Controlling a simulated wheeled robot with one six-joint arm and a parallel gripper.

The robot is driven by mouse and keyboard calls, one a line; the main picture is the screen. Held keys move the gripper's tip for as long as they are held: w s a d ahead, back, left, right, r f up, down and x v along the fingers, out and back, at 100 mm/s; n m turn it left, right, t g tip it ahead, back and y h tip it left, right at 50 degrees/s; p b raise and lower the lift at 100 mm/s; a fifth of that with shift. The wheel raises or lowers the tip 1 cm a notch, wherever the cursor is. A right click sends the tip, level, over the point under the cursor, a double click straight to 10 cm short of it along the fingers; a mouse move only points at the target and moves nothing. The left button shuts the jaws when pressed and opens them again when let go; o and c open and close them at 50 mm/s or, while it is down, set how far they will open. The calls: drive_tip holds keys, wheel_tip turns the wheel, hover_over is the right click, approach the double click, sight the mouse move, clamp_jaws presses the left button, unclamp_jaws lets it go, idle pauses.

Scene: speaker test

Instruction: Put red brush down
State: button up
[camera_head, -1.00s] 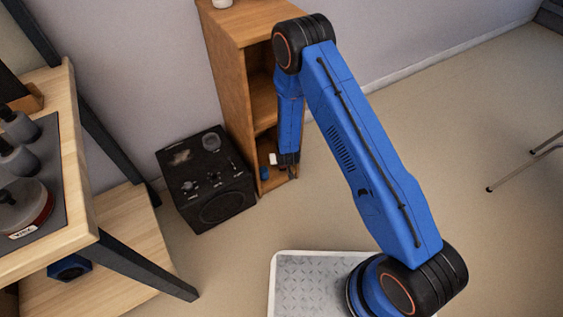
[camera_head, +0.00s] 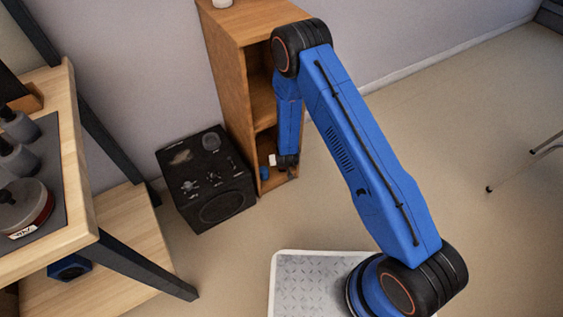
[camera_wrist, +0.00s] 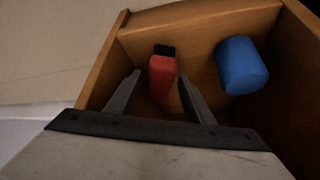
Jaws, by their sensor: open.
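The red brush (camera_wrist: 162,76), a small red block with dark bristles at its far end, lies in the bottom compartment of the wooden shelf (camera_head: 226,72). My gripper (camera_wrist: 160,84) is open in the wrist view, with one dark finger on each side of the brush's near end. Gaps show between the fingers and the brush, and it is not gripped. In the head view my gripper (camera_head: 287,172) is small and dark at the shelf's lowest opening, and I cannot make out the brush there.
The compartment's wooden side walls are near. A black speaker box (camera_head: 207,180) stands left of the shelf. The floor to the right is open.

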drive_tip(key=v, duration=1.2)
drive_tip(key=shift+s+f, duration=0.1)
